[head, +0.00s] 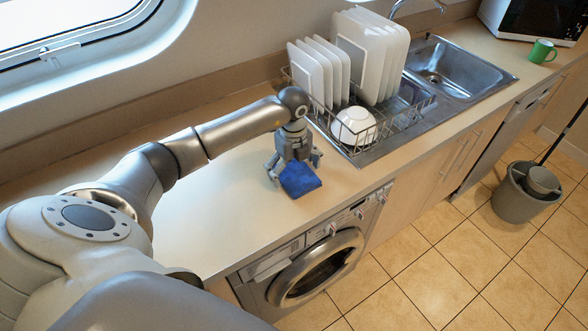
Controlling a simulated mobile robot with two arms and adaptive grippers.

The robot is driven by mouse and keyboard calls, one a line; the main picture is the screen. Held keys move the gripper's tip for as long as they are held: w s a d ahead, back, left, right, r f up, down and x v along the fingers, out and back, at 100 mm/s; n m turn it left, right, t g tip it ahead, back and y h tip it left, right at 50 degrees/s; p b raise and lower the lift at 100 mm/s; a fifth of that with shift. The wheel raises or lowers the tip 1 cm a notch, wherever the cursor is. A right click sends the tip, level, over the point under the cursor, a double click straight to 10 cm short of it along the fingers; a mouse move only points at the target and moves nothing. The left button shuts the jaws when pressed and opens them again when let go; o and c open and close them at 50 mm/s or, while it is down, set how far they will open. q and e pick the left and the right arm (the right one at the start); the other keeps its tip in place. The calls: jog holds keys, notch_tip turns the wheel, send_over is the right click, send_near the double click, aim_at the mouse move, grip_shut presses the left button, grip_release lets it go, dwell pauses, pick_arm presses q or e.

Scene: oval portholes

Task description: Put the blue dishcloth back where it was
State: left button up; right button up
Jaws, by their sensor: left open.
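The blue dishcloth (299,180) lies on the beige countertop (215,225), near its front edge above the washing machine. It looks like a small folded square. My left gripper (293,168) is open and points down right at the cloth, with its fingers at the cloth's far side and edges. The gripper hides the cloth's back part, and I cannot tell whether the fingers touch it. My right gripper is not in view.
A wire dish rack (378,131) with white plates and a white bowl (354,126) stands right of my left gripper. Beyond are a steel sink (445,68), a green mug (542,51) and a microwave (535,20). A grey bucket (518,197) stands on the floor. The counter's left part is clear.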

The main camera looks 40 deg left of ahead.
aim_at(294, 171)
pick_arm(q)
jog(key=shift+r, duration=0.1)
notch_tip(294, 171, up, 12)
jog(key=b, duration=0.3)
dwell(0.6)
